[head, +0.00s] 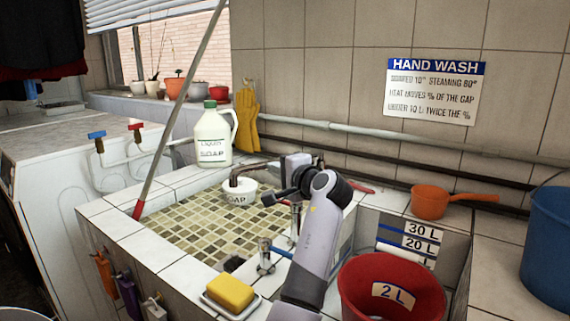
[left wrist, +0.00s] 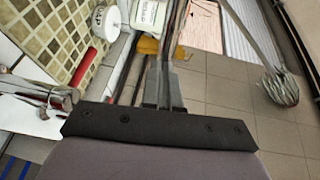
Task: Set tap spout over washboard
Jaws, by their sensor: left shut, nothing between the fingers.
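A brownish-red pipe, seemingly the tap spout (head: 250,168), reaches left over the tiled basin (head: 200,220), its end near a white soap cup (head: 240,192). I cannot make out a washboard for certain. My left gripper (head: 284,162) is beside the right end of that pipe and partly hides the tap. In the left wrist view its fingers (left wrist: 165,88) are together with nothing held. A metal tap fitting (left wrist: 45,98) shows left of the fingers there, apart from them. The right gripper is not in view.
A soap jug (head: 213,138) stands on the sink's back edge. A yellow soap bar (head: 231,293) lies at the front. A red bucket (head: 392,290), orange dipper (head: 431,202) and blue bucket (head: 549,235) are to the right. A pole (head: 180,105) leans at the left.

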